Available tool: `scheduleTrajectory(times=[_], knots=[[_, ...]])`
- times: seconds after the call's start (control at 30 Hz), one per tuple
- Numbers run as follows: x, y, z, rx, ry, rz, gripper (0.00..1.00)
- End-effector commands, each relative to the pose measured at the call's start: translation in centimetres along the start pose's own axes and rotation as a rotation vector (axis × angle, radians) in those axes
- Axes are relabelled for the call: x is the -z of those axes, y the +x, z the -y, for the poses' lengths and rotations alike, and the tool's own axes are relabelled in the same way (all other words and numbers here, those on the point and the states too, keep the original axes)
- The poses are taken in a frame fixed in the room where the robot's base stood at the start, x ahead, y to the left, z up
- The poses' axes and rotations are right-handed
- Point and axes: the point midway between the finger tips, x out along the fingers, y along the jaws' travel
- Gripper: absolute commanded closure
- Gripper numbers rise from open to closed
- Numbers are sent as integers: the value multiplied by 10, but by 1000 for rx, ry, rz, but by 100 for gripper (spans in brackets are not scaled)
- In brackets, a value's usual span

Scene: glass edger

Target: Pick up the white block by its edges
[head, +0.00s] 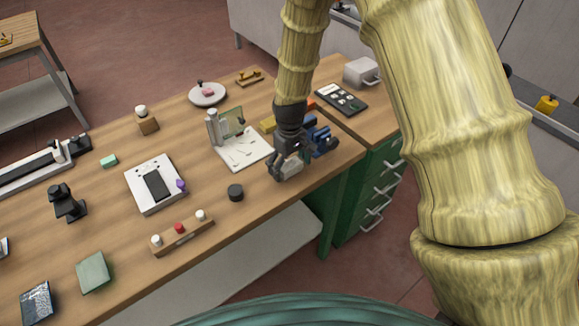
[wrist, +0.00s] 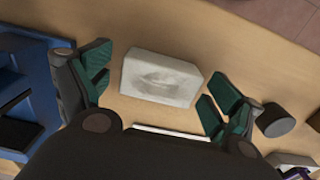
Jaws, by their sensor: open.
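The white block (wrist: 161,79) lies on the wooden bench between the two fingers of my gripper (wrist: 160,95) in the wrist view. It is a pale, boxy piece with a smudged grey patch on its top. The green-padded fingers are spread, one to each side of the block, with a gap on both sides. In the head view my gripper (head: 283,172) points down over the right part of the bench, and the block (head: 291,166) shows only partly behind the fingers.
A blue holder (head: 322,141) stands close to the right of my gripper. A white plate with an upright stand (head: 240,150) is to its left, and a dark round puck (head: 235,192) lies at lower left. The bench's front edge (head: 290,202) is near.

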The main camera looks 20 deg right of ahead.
Motion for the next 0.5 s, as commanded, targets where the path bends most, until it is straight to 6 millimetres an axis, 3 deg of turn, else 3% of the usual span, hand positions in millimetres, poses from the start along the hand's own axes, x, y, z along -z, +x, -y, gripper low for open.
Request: scheduleTrajectory(times=[0.13, 0.4, 0.5], knots=[[0, 0, 0, 0, 0, 0, 10], [0, 0, 0, 0, 0, 0, 57], [0, 0, 0, 0, 0, 0, 58]])
